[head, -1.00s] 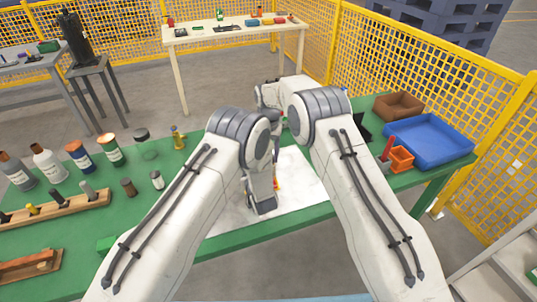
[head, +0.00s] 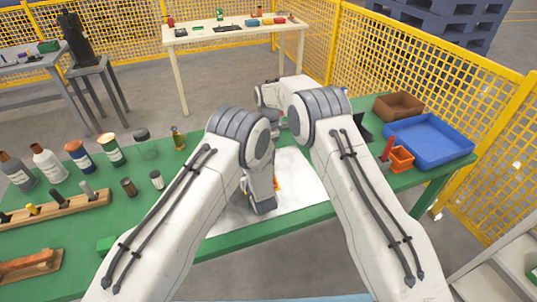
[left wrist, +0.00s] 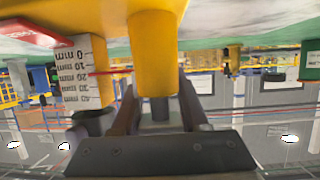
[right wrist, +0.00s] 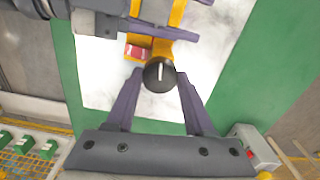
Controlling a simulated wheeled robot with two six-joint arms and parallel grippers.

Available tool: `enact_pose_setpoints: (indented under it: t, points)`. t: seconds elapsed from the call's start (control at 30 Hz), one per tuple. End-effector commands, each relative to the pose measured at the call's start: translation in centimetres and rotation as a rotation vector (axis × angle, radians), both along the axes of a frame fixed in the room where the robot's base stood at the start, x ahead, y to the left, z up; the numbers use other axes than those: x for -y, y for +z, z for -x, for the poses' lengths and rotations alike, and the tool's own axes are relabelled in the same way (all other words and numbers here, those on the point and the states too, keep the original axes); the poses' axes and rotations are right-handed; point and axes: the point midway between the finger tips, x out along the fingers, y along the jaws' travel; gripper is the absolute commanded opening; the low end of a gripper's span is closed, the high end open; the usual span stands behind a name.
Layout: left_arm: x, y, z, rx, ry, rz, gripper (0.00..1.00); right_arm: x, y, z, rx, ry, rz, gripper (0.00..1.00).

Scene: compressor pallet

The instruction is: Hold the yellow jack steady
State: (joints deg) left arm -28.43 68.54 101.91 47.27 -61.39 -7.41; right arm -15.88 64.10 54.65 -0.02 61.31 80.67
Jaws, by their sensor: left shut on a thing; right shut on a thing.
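The yellow jack (left wrist: 157,55) stands over a white sheet. It is mostly hidden behind my arms in the head view, where only a small yellow and red bit (head: 277,183) shows. My left gripper (left wrist: 158,98) is shut on its yellow post. A white millimetre scale (left wrist: 82,72) with a red pointer is beside the post. In the right wrist view, my right gripper (right wrist: 159,76) is shut on a black knob (right wrist: 158,74) with a white line. The purple fingers of my left gripper (right wrist: 150,27) cross the jack's yellow body just beyond the knob.
The white sheet (head: 300,178) lies on the green bench (head: 215,247). Bottles and a wooden block (head: 60,207) with upright pieces stand at left. A blue tray (head: 430,140), a brown bin (head: 398,106) and an orange bin (head: 401,158) are at right. Yellow mesh fencing (head: 420,75) stands behind.

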Motion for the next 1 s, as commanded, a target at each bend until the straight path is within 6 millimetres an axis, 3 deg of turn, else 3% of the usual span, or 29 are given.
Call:
enact_pose_setpoints:
  t: [0.03,0.4,0.9,0.93,1.0]
  points:
    - [-0.06,-0.97,0.51,-0.025,-0.003,-0.003,0.0,-0.15,0.3,-0.13,0.005,-0.028,-0.003,0.0]
    - [-0.03,-0.99,0.52,-0.025,-0.004,-0.003,0.0,-0.16,0.29,-0.15,0.006,-0.157,-0.004,0.0]
    - [0.0,-1.0,0.54,-0.026,-0.005,-0.003,0.0,-0.18,0.27,-0.16,0.007,-0.171,-0.004,0.0]
    - [0.0,-1.0,0.54,-0.026,-0.005,-0.003,0.0,-0.18,0.28,-0.16,0.007,-0.171,-0.004,0.65]
    - [0.0,-0.99,0.55,-0.026,-0.005,-0.003,0.0,-0.16,0.24,-0.16,0.006,-0.171,-0.004,0.83]
